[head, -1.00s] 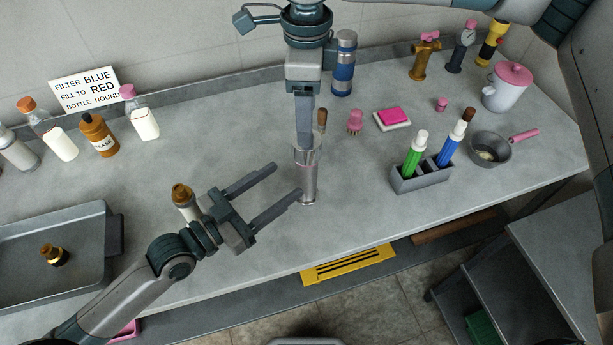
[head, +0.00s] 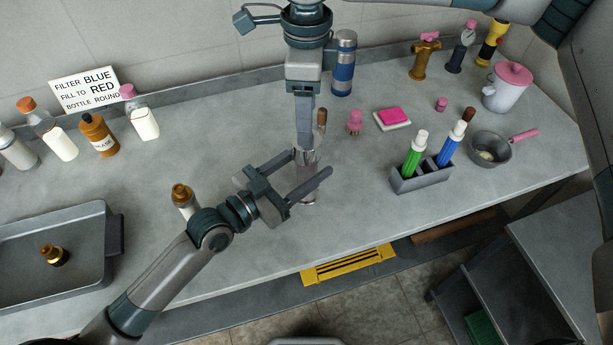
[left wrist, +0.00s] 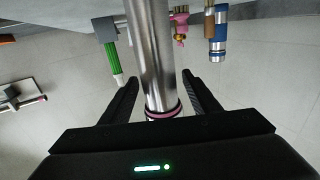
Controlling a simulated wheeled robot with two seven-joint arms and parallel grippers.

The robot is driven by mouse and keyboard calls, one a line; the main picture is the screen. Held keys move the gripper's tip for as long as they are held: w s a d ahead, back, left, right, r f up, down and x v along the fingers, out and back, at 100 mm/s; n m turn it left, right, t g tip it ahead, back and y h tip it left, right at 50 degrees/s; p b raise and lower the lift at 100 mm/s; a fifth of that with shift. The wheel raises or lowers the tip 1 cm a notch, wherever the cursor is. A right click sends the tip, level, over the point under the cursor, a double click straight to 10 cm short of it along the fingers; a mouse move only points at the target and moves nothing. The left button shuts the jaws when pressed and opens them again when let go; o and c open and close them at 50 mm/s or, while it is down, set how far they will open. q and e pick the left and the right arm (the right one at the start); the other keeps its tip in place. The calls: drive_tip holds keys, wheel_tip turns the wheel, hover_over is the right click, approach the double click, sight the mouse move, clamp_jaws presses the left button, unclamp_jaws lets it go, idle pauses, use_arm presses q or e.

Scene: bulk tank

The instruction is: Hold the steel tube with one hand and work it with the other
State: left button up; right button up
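The steel tube (head: 307,177) stands upright near the middle of the counter, partly hidden by my left gripper. My left gripper (head: 312,165) is open, with one finger on each side of the tube. In the left wrist view the bright tube (left wrist: 153,50) runs between the two spread fingers (left wrist: 160,82), with visible gaps beside it. A pink ring (left wrist: 163,114) circles the tube close to the palm. My right gripper (head: 305,145) points straight down at the tube's top end. Its fingers line up edge-on, so their gap and grip are hidden.
A grey holder (head: 420,180) with a green and a blue tool stands to the right. A brown-capped bottle (head: 184,200) stands close to my left wrist. A blue cylinder (head: 343,65) is behind my right gripper. A metal tray (head: 108,235) lies at left. The front counter edge is clear.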

use_arm(q)
clamp_jaws()
use_arm(e)
drive_tip(key=shift+m, duration=0.3)
drive_tip(key=m, duration=0.4)
drive_tip(key=shift+m, duration=0.4)
drive_tip(key=m, duration=1.1)
drive_tip(key=shift+m, duration=0.4)
drive_tip(key=m, duration=0.5)
drive_tip(key=shift+f, duration=0.15)
